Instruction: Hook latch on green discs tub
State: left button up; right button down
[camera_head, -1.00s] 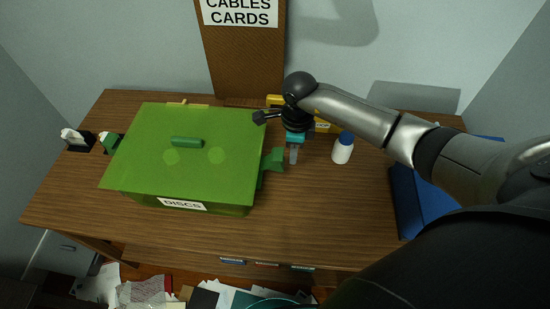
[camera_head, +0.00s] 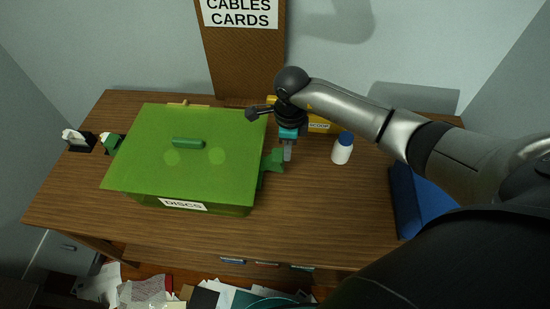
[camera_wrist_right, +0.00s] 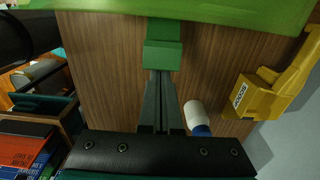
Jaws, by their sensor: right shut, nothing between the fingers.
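The green discs tub (camera_head: 225,208) stands on the desk with its flat green lid (camera_head: 150,160) on top and a "DISCS" label on its front. A green latch piece (camera_head: 273,160) sticks out from its right side, and another green piece (camera_head: 111,142) shows at its left. My right gripper (camera_head: 287,158) is shut and empty, pointing down beside the right latch. In the right wrist view, its closed fingertips (camera_wrist_right: 161,74) are at the green latch block (camera_wrist_right: 162,54); I cannot tell whether they touch. My left gripper is not in view.
A white bottle with a blue cap (camera_head: 342,149) stands right of the gripper. A yellow scoop (camera_head: 319,126) lies behind my right wrist. A blue object (camera_head: 425,200) is at the desk's right. The desk front right of the tub is clear (camera_head: 310,220).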

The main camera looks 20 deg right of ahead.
jog(key=shift+w+a+r+p, duration=0.35)
jog(key=shift+w+a+r, duration=0.1)
jog(key=shift+a+r, duration=0.3)
jog(key=shift+w+a+r+p, duration=0.35)
jog(key=shift+a+r, duration=0.25)
jog(key=shift+r, duration=0.25)
jog(key=shift+s+d+r+p, duration=0.4)
jog(key=shift+d+r+p, duration=0.1)
jog(key=shift+d+p, duration=0.15)
jog(key=shift+s+d+r+p, duration=0.4)
jog(key=shift+d+r+p, duration=0.1)
jog(key=shift+d, duration=0.15)
notch_tip(320, 180, up, 7)
jog(key=p, duration=0.5)
send_over(275, 157)
jog(key=s+d, duration=0.2)
jog(key=d, duration=0.1)
jog(key=shift+w+a, duration=0.2)
jog(key=shift+w, duration=0.05)
